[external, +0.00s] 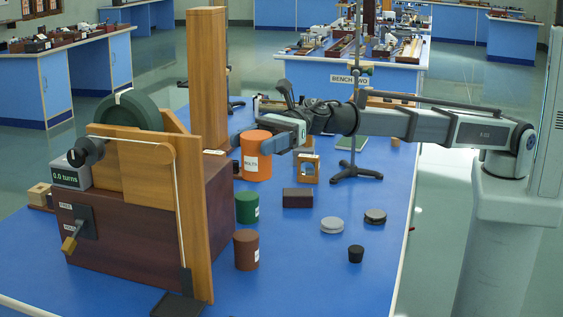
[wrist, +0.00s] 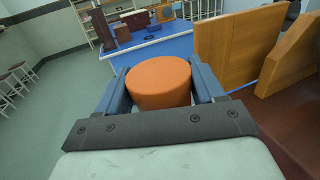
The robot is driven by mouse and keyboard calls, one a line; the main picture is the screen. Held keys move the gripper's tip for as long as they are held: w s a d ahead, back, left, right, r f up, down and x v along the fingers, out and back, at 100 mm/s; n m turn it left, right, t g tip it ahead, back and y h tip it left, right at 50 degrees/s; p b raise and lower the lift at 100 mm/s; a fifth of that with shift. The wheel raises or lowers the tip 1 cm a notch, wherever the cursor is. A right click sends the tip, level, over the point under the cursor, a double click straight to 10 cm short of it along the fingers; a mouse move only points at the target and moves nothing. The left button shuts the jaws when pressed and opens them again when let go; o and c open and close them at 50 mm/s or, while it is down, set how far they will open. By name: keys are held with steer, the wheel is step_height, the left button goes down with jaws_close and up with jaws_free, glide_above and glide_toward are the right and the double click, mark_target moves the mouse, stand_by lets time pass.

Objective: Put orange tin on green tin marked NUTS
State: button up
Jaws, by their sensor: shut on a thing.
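The orange tin (external: 257,165) has a white label, its lettering too small to read surely. My gripper (external: 256,143) is shut on it, and in the wrist view the tin (wrist: 160,82) sits between the two blue fingers. It looks upright; I cannot tell whether its base touches the bench. The green tin (external: 246,208) stands upright on the blue bench, nearer the camera than the orange tin. Its label is at the right edge and not readable. Its top looks bare. My gripper is apart from it.
A brown tin (external: 246,250) stands just in front of the green tin. The wooden winch box (external: 150,215) with its upright boards is close on the left. A tall wooden post (external: 207,80) rises behind. Dark box (external: 298,198), grey discs (external: 332,225) and black stopper (external: 356,254) lie right.

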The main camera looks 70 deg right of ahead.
steer(key=w+d+m+t+h, duration=0.1)
steer(key=w+d, duration=0.3)
steer(key=d, duration=0.3)
steer(key=w+d+m+t, duration=0.1)
steer(key=w+d, duration=0.3)
steer(key=d, duration=0.3)
steer(key=m+t+h, duration=0.2)
steer(key=t, duration=0.1)
glide_above(247, 195)
step_height(247, 195, down, 10)
steer(key=shift+f, duration=5.55)
steer(key=o, duration=1.2)
steer(key=shift+f, duration=0.1)
